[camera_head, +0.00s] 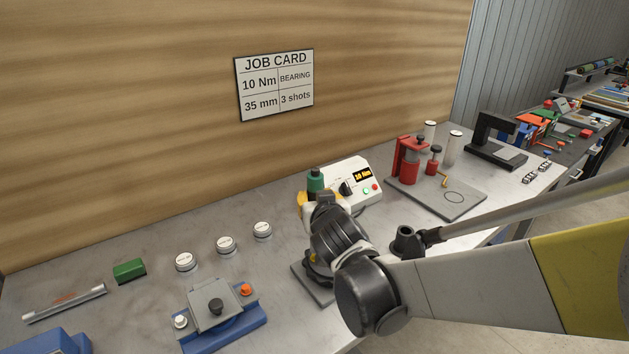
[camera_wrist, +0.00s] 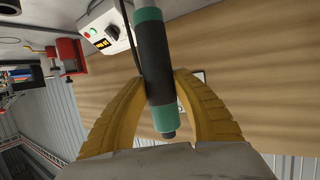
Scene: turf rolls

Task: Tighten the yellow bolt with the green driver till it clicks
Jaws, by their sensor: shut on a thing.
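The green driver (camera_wrist: 153,60), green at both ends with a black middle, stands between the yellow fingers of my gripper (camera_wrist: 160,82) in the wrist view. The fingers are shut on it. In the head view the driver's green top (camera_head: 315,181) shows above my gripper (camera_head: 306,203). My wrist and arm hide the rest of the driver and its tip. A grey plate (camera_head: 300,276) shows partly beneath my wrist.
A white controller (camera_head: 342,173) reading 10 Nm stands behind my gripper. A red press (camera_head: 408,160) on a grey base is to its right. A blue fixture (camera_head: 236,334), several white round pieces and a green block (camera_head: 129,270) lie left. A job card (camera_head: 274,85) hangs on the wall.

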